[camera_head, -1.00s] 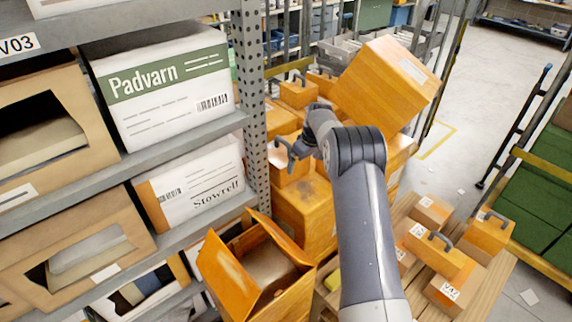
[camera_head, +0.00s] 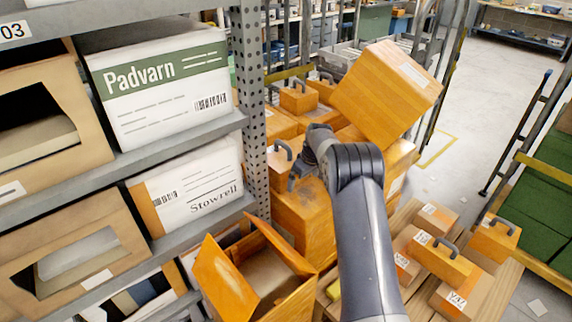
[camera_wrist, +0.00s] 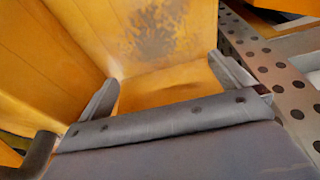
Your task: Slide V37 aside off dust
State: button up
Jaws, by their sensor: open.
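No label reads clearly as V37. A small orange box with a dark handle (camera_head: 280,163) stands left of my gripper in the head view; its label is too small to read. A grey dusty patch (camera_wrist: 155,28) marks an orange surface in the wrist view. My gripper (camera_wrist: 168,84) is open, with nothing between its fingers, facing that orange surface. In the head view my gripper (camera_head: 297,181) hangs low over the large orange box (camera_head: 303,218), partly hidden by my wrist. I cannot tell whether it touches anything.
A perforated rack post (camera_head: 251,110) stands close on the left. A large tilted orange box (camera_head: 387,92) is behind my arm. An open orange box (camera_head: 262,275) lies in front. Handled boxes (camera_head: 440,260) sit on the wooden pallet at right. Floor beyond is clear.

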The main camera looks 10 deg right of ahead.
jog(key=shift+s+d+b, duration=0.35)
jog(key=shift+s+d, duration=0.1)
jog(key=shift+s, duration=0.15)
jog(key=shift+s+d+b, duration=0.35)
jog(key=shift+s+d, duration=0.05)
jog(key=shift+s, duration=0.2)
notch_tip(320, 180, up, 13)
jog(key=p, duration=0.7)
jog(key=shift+p, duration=0.35)
jog(key=b+x, duration=0.4)
jog(key=x, duration=0.9)
jog(key=shift+s+f, duration=0.1)
jog(key=shift+f, duration=0.1)
jog(key=shift+s+d+b, duration=0.1)
jog(key=shift+b, duration=0.2)
